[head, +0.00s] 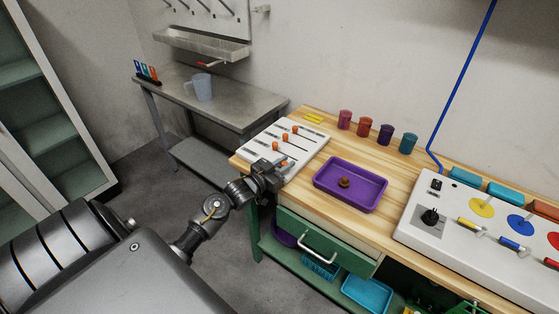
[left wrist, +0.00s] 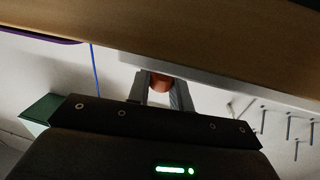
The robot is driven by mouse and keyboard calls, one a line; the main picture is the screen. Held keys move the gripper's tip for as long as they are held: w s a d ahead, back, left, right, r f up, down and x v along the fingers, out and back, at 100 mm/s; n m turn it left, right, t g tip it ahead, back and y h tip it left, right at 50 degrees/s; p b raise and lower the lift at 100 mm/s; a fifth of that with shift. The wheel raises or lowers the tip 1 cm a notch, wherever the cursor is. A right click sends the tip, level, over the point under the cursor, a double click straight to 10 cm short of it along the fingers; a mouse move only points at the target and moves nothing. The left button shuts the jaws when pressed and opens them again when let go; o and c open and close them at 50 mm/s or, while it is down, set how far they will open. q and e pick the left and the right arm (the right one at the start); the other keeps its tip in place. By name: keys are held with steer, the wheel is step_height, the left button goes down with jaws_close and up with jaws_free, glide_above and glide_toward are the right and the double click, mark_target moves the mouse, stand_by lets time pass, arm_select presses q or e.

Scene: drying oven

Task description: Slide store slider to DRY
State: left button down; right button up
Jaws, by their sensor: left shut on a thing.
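The white slider panel (head: 309,144) lies at the left end of the wooden bench and carries several orange knobs on slots. Two of them, one knob (head: 295,130) and another knob (head: 275,146), stand clear of my gripper. The labels are too small to read, so I cannot tell which is the store slider or where DRY is. My left gripper (head: 274,171) is at the panel's near edge, shut on an orange slider knob, which shows between the fingers in the left wrist view (left wrist: 160,82). The fingers partly hide it. My right gripper is not in view.
A purple tray (head: 326,190) with a small brown item stands right of the panel. Several coloured cups (head: 365,131) line the bench's back. A white control console (head: 410,222) is at right. A green drawer (head: 308,238) sits below the bench top. A metal table (head: 238,101) stands behind.

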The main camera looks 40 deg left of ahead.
arm_select(q)
steer(key=shift+d, duration=0.2)
steer(key=c, duration=1.3)
jaws_free()
steer(key=shift+d, duration=0.15)
steer(key=shift+s+a, duration=0.15)
steer(key=shift+a, duration=0.05)
steer(key=shift+s+f, duration=0.15)
steer(key=shift+s, duration=0.2)
steer(key=s+a+b, duration=0.1)
steer(key=s, duration=0.8)
steer(key=shift+s+a+b, duration=0.15)
steer(key=shift+s+b, duration=0.15)
steer(key=shift+b, duration=0.1)
